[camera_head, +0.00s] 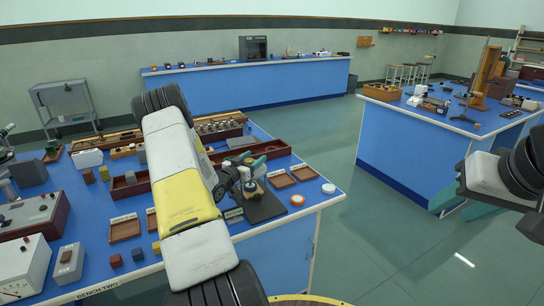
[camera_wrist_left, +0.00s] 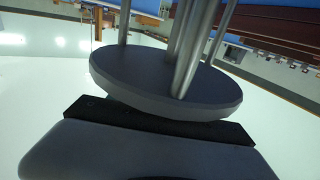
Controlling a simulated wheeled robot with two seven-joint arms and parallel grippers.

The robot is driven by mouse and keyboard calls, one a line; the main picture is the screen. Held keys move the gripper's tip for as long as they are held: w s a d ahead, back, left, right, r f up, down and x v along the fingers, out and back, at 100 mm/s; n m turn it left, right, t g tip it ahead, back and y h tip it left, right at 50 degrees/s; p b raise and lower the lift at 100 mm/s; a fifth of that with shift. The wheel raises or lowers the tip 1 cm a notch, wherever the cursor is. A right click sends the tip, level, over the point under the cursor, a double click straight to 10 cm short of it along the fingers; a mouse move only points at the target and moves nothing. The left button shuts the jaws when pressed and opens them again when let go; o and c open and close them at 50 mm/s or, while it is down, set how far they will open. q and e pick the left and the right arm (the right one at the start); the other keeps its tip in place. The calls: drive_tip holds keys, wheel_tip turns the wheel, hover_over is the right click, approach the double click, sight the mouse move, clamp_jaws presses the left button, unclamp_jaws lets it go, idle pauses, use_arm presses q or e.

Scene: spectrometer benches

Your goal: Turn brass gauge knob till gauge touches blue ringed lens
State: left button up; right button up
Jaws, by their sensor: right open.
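My left gripper (camera_head: 242,176) reaches down over a small instrument at the right end of the near bench. Its teal fingers show on either side of a small greyish part, but I cannot tell whether they grip it. The instrument stands on a dark base plate (camera_head: 266,208). The brass knob and the blue ringed lens cannot be made out. In the left wrist view, a dark grey disc (camera_wrist_left: 165,88) with several metal rods fills the middle, close to the camera. My right gripper (camera_head: 468,204) is open and empty at the right edge, away from the near bench.
Shallow brown trays (camera_head: 282,181) lie beside the instrument. Wooden boxes and blocks crowd the left. Another blue bench (camera_head: 400,150) stands at right across open floor.

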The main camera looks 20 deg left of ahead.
use_arm(q)
clamp_jaws()
drive_tip(key=shift+s+d+m+g+h, duration=0.1)
drive_tip(key=shift+m+g+h, duration=0.15)
drive_tip(key=shift+m+h, duration=0.4)
drive_tip(key=shift+w+d+m+g+h, duration=0.1)
drive_tip(key=shift+d+m+g+h, duration=0.2)
drive_tip(key=shift+h, duration=0.6)
drive_tip(key=shift+s+a+m+g+h, duration=0.1)
drive_tip(key=shift+m+g+h, duration=0.05)
drive_tip(key=shift+m+h, duration=0.5)
drive_tip(key=shift+o, duration=0.6)
unclamp_jaws()
drive_tip(key=shift+s, duration=0.1)
drive_tip(key=v, duration=0.7)
drive_tip(key=shift+s+a, duration=0.2)
drive_tip(key=shift+s, duration=0.1)
